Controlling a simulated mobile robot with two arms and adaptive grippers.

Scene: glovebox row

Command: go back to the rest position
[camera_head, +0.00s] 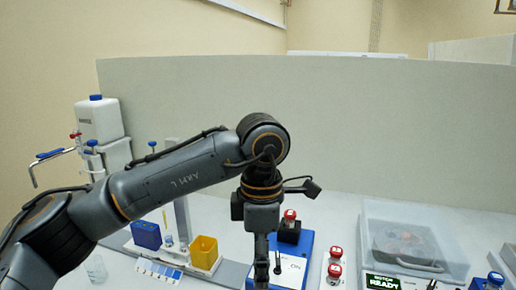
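My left arm comes in from the left and bends down at the wrist. My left gripper (262,272) points straight down in front of the left side of a blue-framed device (298,253) with a white top. Its fingers look edge-on and run toward the bottom edge of the picture, so I cannot tell whether they are open or shut or hold anything. A red-capped vial (289,217) stands in a dark block (289,233) at the device's back, just right of the gripper. My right gripper is not in view.
A yellow bin (204,252) and a blue rack (146,234) stand left of the gripper. Red-capped vials (335,262) and a clear-lidded machine (408,240) with a READY display (383,282) stand right. A white carboy (99,120) is back left. A grey partition (400,130) closes the back.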

